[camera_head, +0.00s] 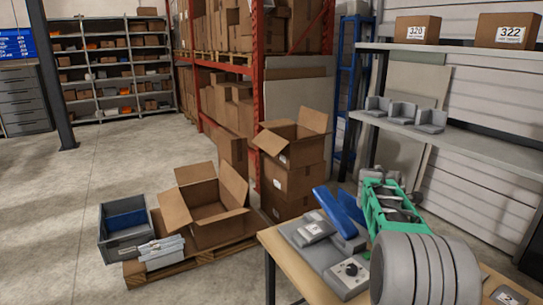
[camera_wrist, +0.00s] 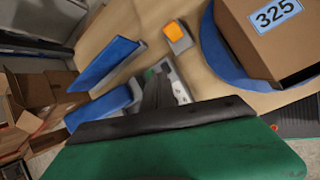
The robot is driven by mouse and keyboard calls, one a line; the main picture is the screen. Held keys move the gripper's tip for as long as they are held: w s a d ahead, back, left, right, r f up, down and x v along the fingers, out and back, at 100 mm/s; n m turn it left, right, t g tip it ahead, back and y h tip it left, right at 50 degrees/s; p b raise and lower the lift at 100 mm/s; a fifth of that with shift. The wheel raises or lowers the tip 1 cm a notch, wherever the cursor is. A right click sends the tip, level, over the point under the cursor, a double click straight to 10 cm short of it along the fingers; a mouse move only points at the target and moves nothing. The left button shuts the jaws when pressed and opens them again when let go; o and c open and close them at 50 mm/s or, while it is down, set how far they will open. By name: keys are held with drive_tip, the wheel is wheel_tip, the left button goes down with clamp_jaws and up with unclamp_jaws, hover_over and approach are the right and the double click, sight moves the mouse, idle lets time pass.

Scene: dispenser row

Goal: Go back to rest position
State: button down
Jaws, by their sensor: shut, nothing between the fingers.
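My gripper (camera_wrist: 157,88) shows in the wrist view as dark fingers close together beyond a green casing with a black edge. It looks empty and points at the tabletop. In the head view a green-framed part (camera_head: 392,205) stands above the table behind my ribbed grey arm; I cannot make out fingertips there. The wooden table (camera_head: 285,262) carries a grey device with blue flaps (camera_head: 338,210) and a grey box with a black dial (camera_head: 350,270). The blue flaps also show at the left in the wrist view (camera_wrist: 107,63).
The wrist view shows an orange button (camera_wrist: 174,31) and a carton labelled 325 (camera_wrist: 265,35) on a round blue base (camera_wrist: 215,55). Open cartons (camera_head: 210,208) and a grey bin (camera_head: 125,238) stand at left. A shelf (camera_head: 470,145) runs along the right. Floor at far left is clear.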

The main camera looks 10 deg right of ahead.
drive_tip(key=s+a+r+m+y, duration=0.1)
drive_tip(key=s+a+r+m, duration=0.15)
drive_tip(key=a, duration=0.35)
drive_tip(key=s+a+r+m+y, duration=0.1)
drive_tip(key=s+a+m, duration=0.15)
drive_tip(key=a, duration=0.45)
drive_tip(key=s+a+f+m+t+y, duration=0.1)
drive_tip(key=s+a+f+m+y, duration=0.2)
drive_tip(key=s+a+m, duration=0.9)
drive_tip(key=s+a+f, duration=0.1)
drive_tip(key=s+a, duration=0.6)
drive_tip(key=shift+a+f, duration=0.15)
drive_tip(key=shift+a, duration=0.15)
